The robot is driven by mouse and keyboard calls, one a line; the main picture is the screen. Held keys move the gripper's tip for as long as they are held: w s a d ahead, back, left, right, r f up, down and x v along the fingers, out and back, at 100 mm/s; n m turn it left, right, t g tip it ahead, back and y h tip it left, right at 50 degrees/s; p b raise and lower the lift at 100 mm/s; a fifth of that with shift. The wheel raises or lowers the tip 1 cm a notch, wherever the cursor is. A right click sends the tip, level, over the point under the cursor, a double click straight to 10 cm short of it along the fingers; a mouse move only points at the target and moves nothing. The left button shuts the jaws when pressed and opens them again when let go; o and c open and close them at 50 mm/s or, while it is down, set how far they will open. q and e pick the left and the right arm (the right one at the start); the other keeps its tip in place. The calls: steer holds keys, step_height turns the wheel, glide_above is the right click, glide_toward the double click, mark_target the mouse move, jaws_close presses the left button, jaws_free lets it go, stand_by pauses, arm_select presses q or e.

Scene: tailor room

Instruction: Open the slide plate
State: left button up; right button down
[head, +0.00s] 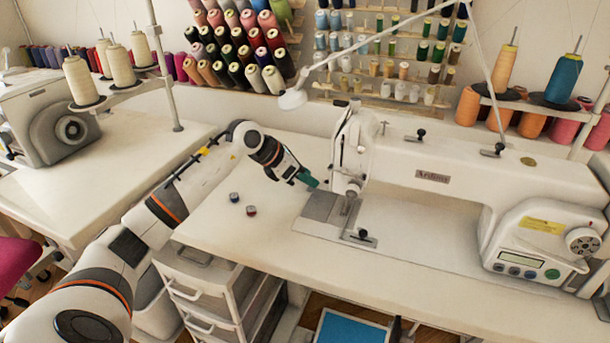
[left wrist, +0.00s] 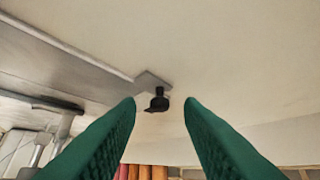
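The slide plate (head: 321,206) appears to be part of the grey metal plate at the left end of the sewing machine bed, below the needle area. A small black piece (head: 362,234) sits at its front right in the head view. In the left wrist view, a black knob (left wrist: 157,103) stands on a small tab beside the grey plate (left wrist: 75,72). My left gripper (head: 308,180) has green fingers and is just behind and left of the plate. It is open in the left wrist view (left wrist: 160,103), with the knob between the fingertips in the picture, apparently not touched. My right gripper is not in view.
The white sewing machine (head: 430,175) rises right of my left gripper. Two small bobbins (head: 235,197) (head: 251,210) lie on the table left of the plate. A thin lamp arm (head: 390,35) crosses above. The tabletop (head: 270,175) around the bobbins is mostly clear.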

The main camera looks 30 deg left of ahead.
arm_select(q)
steer(key=shift+c, duration=0.2)
jaws_close()
